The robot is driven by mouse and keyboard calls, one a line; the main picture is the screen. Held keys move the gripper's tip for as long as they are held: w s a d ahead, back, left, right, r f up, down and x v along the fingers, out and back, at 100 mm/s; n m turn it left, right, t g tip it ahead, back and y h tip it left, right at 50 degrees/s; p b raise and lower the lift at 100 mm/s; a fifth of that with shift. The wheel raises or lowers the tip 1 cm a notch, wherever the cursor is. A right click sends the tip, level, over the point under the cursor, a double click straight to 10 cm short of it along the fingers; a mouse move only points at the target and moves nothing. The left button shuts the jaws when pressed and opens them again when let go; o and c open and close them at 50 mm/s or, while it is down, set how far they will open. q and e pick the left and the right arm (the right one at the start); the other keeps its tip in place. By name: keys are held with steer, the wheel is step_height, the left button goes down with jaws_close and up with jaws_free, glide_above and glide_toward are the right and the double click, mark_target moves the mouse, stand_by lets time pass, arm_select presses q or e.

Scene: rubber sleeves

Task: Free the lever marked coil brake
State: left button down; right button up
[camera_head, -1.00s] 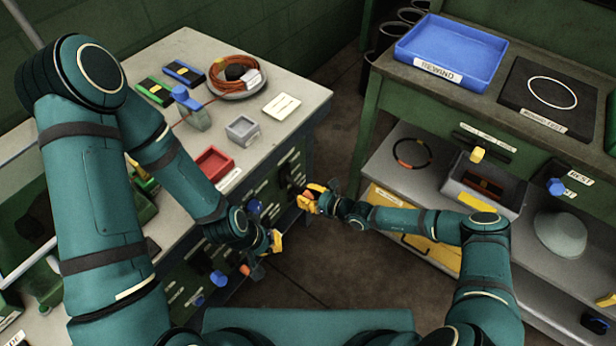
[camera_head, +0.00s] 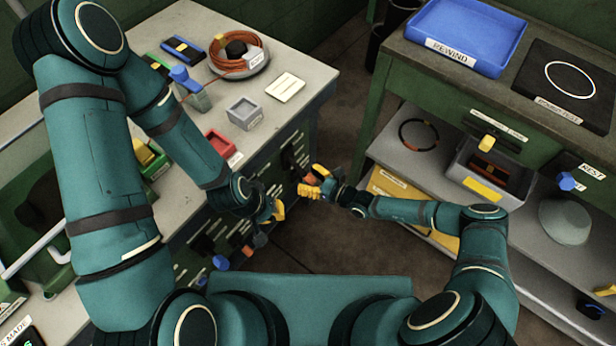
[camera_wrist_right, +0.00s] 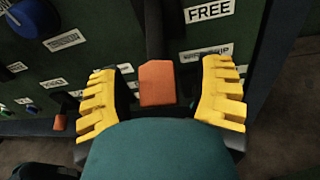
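A lever with an orange tip (camera_wrist_right: 158,84) stands between the fingers of my right gripper (camera_wrist_right: 160,95) in the right wrist view. The yellow fingers are open on both sides of it, with gaps showing. A FREE label (camera_wrist_right: 209,10) is above and right of the lever; a lower label, partly hidden, ends in "IP". I cannot read a coil brake marking. In the head view my right gripper (camera_head: 312,186) is at the bench's panelled side. My left gripper (camera_head: 272,210) hangs just lower and left, partly hidden by its own arm; its opening is unclear.
A second lever with an orange tip (camera_wrist_right: 60,122) and a blue knob (camera_wrist_right: 28,17) are left on the same panel. The workbench (camera_head: 300,65) carries a red tray (camera_head: 220,143) and a grey box (camera_head: 244,112). A shelf unit (camera_head: 400,82) stands right; floor shows between.

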steer(key=shift+r, duration=0.1)
steer(key=v, duration=1.2)
stand_by(0.7)
steer(key=s+a+r+n+g+h, duration=0.25)
steer(key=s+n+g+h, duration=0.25)
steer(key=s+n+g, duration=0.65)
steer(key=d+r+n+t+h, duration=0.3)
steer(key=r+n, duration=0.6)
steer(key=n, duration=0.3)
steer(key=t+h, duration=0.1)
steer(key=h, duration=0.1)
steer(key=shift+d+t+h, duration=0.35)
steer(key=shift+h, duration=0.05)
